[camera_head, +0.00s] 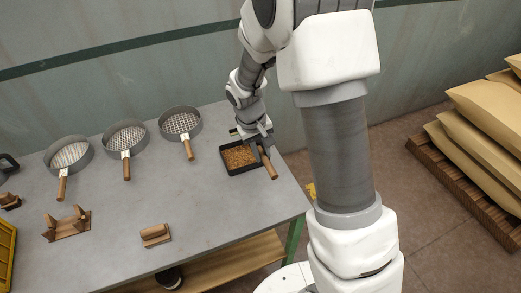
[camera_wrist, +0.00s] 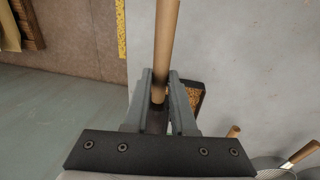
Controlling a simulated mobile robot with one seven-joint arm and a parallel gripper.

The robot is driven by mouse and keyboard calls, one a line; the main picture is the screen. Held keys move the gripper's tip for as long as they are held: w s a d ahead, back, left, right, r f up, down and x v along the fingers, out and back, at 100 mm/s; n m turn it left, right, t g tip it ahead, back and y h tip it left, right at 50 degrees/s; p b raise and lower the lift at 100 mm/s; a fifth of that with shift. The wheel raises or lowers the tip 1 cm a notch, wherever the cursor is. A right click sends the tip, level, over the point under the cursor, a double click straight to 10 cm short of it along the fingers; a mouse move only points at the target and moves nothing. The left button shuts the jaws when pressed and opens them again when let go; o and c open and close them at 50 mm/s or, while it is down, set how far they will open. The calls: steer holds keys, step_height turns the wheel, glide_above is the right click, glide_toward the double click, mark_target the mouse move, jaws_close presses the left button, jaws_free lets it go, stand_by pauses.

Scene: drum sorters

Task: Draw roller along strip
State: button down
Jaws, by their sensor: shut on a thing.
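My gripper (camera_head: 262,143) is low over the table's right end, shut on a light wooden handle (camera_head: 269,166). In the wrist view the handle (camera_wrist: 167,45) runs up and away from between the gripper's fingers (camera_wrist: 161,97). A dark square tray (camera_head: 227,168) of brown grains lies right beside and under the gripper. The tray's corner also shows behind the fingers in the wrist view (camera_wrist: 203,92). What the handle's other end joins is hidden by the gripper. A small wooden block piece (camera_head: 155,235) lies at the table's front. I cannot make out a roller or a strip for certain.
The grey table (camera_head: 200,205) holds several round sieves with wooden handles, such as the nearest sieve (camera_head: 181,122). A wooden rack (camera_head: 67,224) and a yellow crate (camera_head: 6,245) are at the left. Sacks on a pallet (camera_head: 470,185) stand right. The table's middle is clear.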

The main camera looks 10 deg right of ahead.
steer(key=shift+r, duration=0.15)
steer(key=shift+r+p, duration=2.4)
steer(key=shift+r, duration=1.05)
steer(key=shift+f, duration=0.1)
